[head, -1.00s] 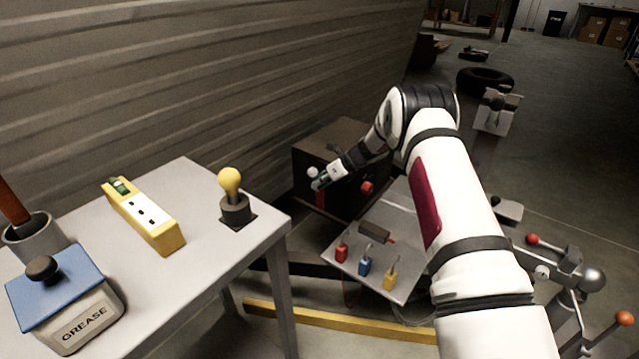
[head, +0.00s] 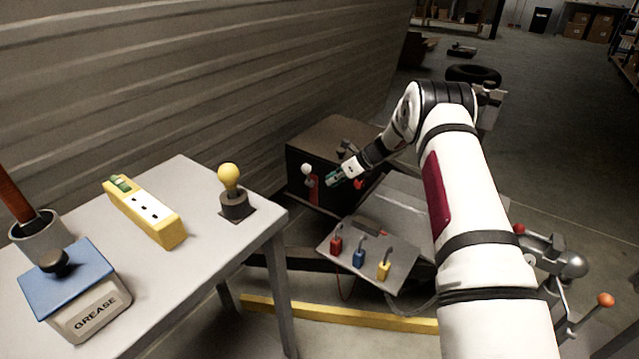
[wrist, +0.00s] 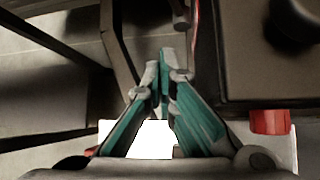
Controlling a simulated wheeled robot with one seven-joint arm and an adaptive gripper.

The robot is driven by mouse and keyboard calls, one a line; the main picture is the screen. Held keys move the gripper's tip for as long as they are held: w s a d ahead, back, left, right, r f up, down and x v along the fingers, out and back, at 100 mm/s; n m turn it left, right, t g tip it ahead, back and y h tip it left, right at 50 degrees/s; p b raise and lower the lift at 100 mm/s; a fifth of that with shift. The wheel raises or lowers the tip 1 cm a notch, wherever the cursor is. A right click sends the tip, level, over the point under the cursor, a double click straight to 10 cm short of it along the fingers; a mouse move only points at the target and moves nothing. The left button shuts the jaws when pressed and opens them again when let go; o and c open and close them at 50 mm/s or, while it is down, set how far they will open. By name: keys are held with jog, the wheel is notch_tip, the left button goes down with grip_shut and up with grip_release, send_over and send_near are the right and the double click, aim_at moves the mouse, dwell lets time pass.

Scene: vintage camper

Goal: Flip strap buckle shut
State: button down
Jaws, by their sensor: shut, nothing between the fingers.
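A dark battery-like box (head: 325,138) stands by the corrugated wall in the head view. A white round knob (head: 306,169) and a red knob are on its front side, and a dark fitting (head: 346,149) shows near its top. My gripper (head: 329,180) is in front of this side, just right of the white knob. In the wrist view the teal fingers (wrist: 160,68) meet at their tips with nothing visible between them. The box (wrist: 235,60) is to their right, with the red knob (wrist: 270,121). I cannot clearly make out the strap buckle; a thin red strip (wrist: 194,20) shows beyond the fingertips.
A low plate (head: 345,242) with red, blue and yellow tagged pieces lies below my arm. A yellow beam (head: 330,315) crosses the floor.

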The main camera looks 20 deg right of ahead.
jog(key=shift+s+d+r, duration=0.15)
jog(key=shift+d+r, duration=0.1)
jog(key=shift+d, duration=0.35)
jog(key=shift+s+d+r, duration=0.1)
jog(key=shift+d+r, duration=0.15)
jog(key=shift+d, duration=0.3)
